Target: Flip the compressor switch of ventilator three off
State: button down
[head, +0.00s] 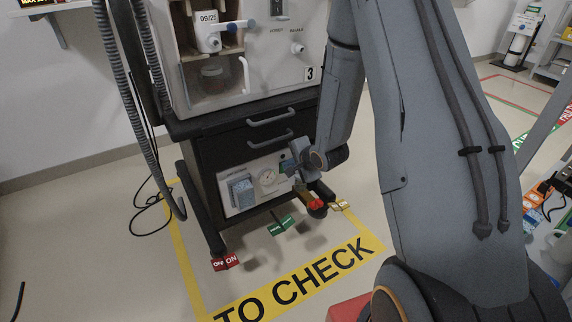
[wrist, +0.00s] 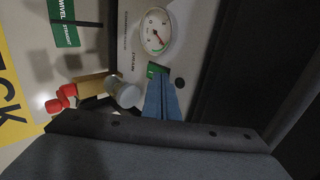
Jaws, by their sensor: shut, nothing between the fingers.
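Ventilator three (head: 310,73) stands on a black wheeled cart, with its number plate at the lower right of its face. The pale compressor panel (head: 232,208) is low on the cart, with a round gauge (head: 268,177). In the wrist view the gauge (wrist: 156,31) is above my gripper. My gripper (head: 288,166) is at the panel's right part, its blue fingers (wrist: 160,92) shut together and empty. A small green part (wrist: 153,69), perhaps the compressor switch, shows right at the fingertips, which partly hide it. I cannot tell its position or whether they touch it.
A silver cylinder (wrist: 123,92) and red knobs (wrist: 66,94) on a brass-coloured fitting stick out close beside my fingers. Two drawers (head: 270,117) are above the panel. A corrugated hose (head: 120,75) hangs at the cart's left. Yellow tape (head: 189,250) marks the floor.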

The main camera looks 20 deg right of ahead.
jog(key=shift+r, duration=0.2)
jog(key=shift+r+p, duration=0.6)
jog(key=shift+p, duration=0.45)
jog(key=p+v, duration=0.6)
jog(key=v, duration=0.7)
jog(key=shift+s, duration=0.2)
jog(key=shift+f, duration=0.1)
